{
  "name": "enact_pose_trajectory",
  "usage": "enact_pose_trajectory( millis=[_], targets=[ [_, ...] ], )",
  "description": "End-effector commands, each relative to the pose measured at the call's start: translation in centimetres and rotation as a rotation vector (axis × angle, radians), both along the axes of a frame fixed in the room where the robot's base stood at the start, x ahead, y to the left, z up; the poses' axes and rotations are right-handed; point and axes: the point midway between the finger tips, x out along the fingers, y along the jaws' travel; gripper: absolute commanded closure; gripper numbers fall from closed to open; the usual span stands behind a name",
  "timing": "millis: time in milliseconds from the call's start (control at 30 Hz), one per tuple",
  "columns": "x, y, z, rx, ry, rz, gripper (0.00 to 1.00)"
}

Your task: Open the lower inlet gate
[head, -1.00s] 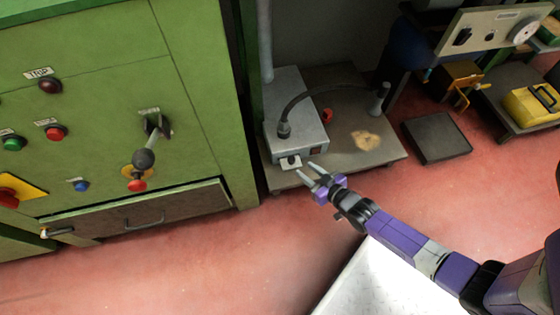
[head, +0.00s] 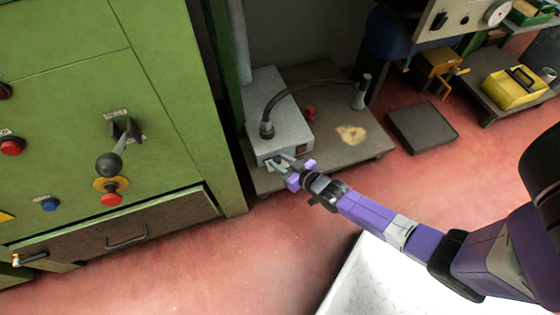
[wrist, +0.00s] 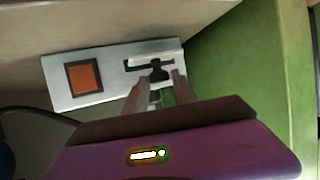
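A grey box (head: 278,110) with a black hose sits on a low platform, and my gripper is at its front. The wrist view shows its front panel (wrist: 112,66) with a dark slot (wrist: 135,66) and a small black knob (wrist: 158,74) in it. I cannot tell for sure whether this knob belongs to the lower inlet gate. My gripper (wrist: 160,80) is open, its two fingers apart on either side of the knob. Contact with the knob cannot be made out. In the head view my gripper (head: 283,163) partly hides the panel.
An orange-red square switch (wrist: 84,77) is on the same panel. A green cabinet (head: 170,70) with a black-knobbed lever (head: 109,163) and buttons stands at the left. The low platform (head: 372,148) holds the box. Red floor (head: 260,260) is clear in front.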

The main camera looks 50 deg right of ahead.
Motion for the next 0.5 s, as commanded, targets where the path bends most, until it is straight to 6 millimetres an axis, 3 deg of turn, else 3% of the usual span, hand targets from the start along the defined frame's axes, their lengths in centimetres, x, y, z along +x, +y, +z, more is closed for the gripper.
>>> enact_pose_trajectory(
  millis=[33,133,500],
  targets=[
    [-0.01,0.00,0.01,0.000,0.000,0.000,0.80],
    [0.00,0.01,0.01,0.000,0.000,0.000,1.00],
    [0.01,0.04,0.02,0.000,-0.001,0.001,1.00]
  ],
)
